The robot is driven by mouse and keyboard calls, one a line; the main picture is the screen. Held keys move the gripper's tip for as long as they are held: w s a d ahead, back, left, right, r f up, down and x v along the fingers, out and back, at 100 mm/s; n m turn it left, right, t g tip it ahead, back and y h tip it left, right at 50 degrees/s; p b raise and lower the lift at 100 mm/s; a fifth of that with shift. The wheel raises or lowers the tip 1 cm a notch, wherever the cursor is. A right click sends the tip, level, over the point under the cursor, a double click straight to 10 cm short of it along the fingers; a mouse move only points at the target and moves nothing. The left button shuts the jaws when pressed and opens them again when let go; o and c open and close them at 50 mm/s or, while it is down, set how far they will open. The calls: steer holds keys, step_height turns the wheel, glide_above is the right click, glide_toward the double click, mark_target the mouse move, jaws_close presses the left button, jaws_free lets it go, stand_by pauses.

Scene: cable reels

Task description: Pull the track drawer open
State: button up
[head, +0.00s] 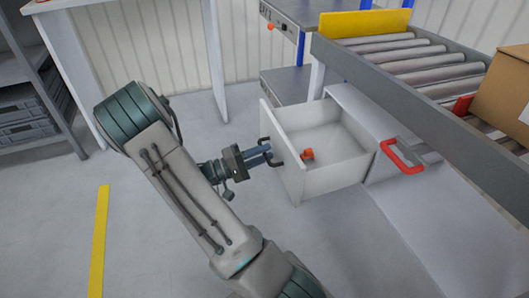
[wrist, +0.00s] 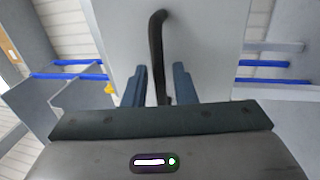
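The white drawer (head: 338,178) stands pulled well out of its white cabinet beneath the roller conveyor. A small orange object (head: 307,154) lies inside it. The drawer's front (wrist: 200,35) carries a black bar handle (wrist: 157,50), which also shows in the head view (head: 264,141). My gripper (head: 268,154) is at the handle, just outside the drawer front. In the wrist view, the fingers of my gripper (wrist: 162,85) stand apart, one on each side of the handle, with gaps visible.
A red handle (head: 403,156) is on the cabinet right of the drawer. A cardboard box (head: 504,95) sits on the roller conveyor (head: 410,65) above. A grey shelf (head: 30,100) stands at the far left. The floor left of my arm is clear, with a yellow line (head: 98,240).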

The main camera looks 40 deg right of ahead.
steer(key=p+v, duration=0.2)
steer(key=v, duration=1.1)
steer(key=shift+p, duration=0.4)
steer(key=s+a+r+n+t+y+p, duration=0.1)
steer(key=s+a+r+t+y+p, duration=0.2)
steer(key=r+p, duration=0.7)
steer(key=s+a+r+n+t+y+p, duration=0.1)
steer(key=s+a+r+t+y+p, duration=0.2)
steer(key=r, duration=1.8)
steer(key=s+a+r+n+t+y+p, duration=0.1)
steer(key=s+a+r+t+y+p, duration=0.2)
steer(key=s+r+y+p, duration=0.6)
step_height(320, 180, up, 8)
steer(key=a+y+p, duration=0.1)
steer(key=y+p, duration=0.3)
steer(key=p, duration=0.6)
steer(key=shift+a+n+t, duration=0.3)
steer(key=shift+n+t, duration=0.1)
steer(key=shift+d+f, duration=0.15)
